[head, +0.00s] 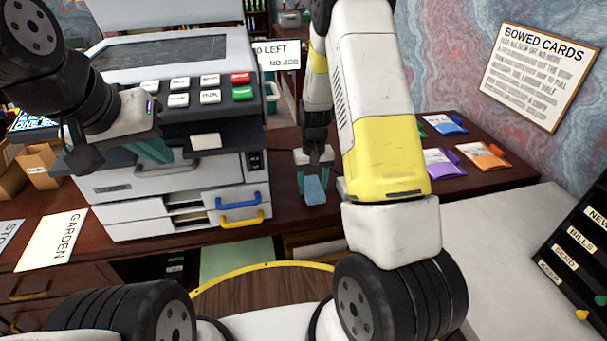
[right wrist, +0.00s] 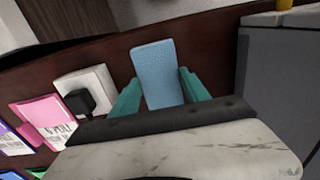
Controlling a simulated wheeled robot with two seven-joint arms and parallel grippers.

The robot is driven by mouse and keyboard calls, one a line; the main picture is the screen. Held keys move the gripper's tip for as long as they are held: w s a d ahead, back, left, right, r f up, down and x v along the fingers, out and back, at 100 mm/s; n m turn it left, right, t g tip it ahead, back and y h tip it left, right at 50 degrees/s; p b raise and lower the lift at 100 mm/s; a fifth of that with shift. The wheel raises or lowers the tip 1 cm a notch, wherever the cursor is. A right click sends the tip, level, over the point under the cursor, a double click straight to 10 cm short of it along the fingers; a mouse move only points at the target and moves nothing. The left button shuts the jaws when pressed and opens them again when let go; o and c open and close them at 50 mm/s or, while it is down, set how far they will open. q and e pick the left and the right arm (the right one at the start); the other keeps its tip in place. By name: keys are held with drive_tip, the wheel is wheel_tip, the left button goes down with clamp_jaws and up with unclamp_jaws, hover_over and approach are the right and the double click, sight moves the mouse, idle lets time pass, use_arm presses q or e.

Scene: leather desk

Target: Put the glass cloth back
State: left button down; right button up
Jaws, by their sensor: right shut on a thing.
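The glass cloth (head: 316,190) is a small light blue piece. My left gripper (head: 152,151) is in front of the copier's upper body at the left. Its teal fingers overlap in the view, so its opening is unclear, and I see nothing in it.
The grey copier (head: 180,160) fills the left of the desk, with blue and yellow drawer handles. Colour packets (head: 440,164) lie at the right. A black sorter (head: 580,250) stands far right.

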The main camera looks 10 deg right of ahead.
drive_tip(key=shift+f, duration=1.4)
drive_tip(key=shift+f, duration=0.1)
drive_tip(key=o, duration=1.3)
wheel_tip(320, 180, up, 12)
wheel_tip(320, 180, up, 11)
drive_tip(key=t+y, duration=0.1)
drive_tip(key=t, duration=0.1)
hover_over(313, 187)
drive_tip(key=s, duration=0.5)
drive_tip(key=s+r+t, duration=0.1)
drive_tip(key=s+r, duration=0.3)
drive_tip(key=s, duration=0.2)
drive_tip(key=s+a+r+t, duration=0.1)
drive_tip(key=s+r, duration=0.3)
drive_tip(key=s, duration=0.3)
drive_tip(key=s+a+r+t+y, duration=0.1)
drive_tip(key=s+r+t, duration=0.1)
drive_tip(key=s+r, duration=0.2)
drive_tip(key=shift+s+a+r, duration=0.1)
drive_tip(key=shift+s+r, duration=0.05)
drive_tip(key=shift+s, duration=0.45)
drive_tip(key=shift+s+a+r, duration=0.1)
drive_tip(key=shift+s, duration=0.45)
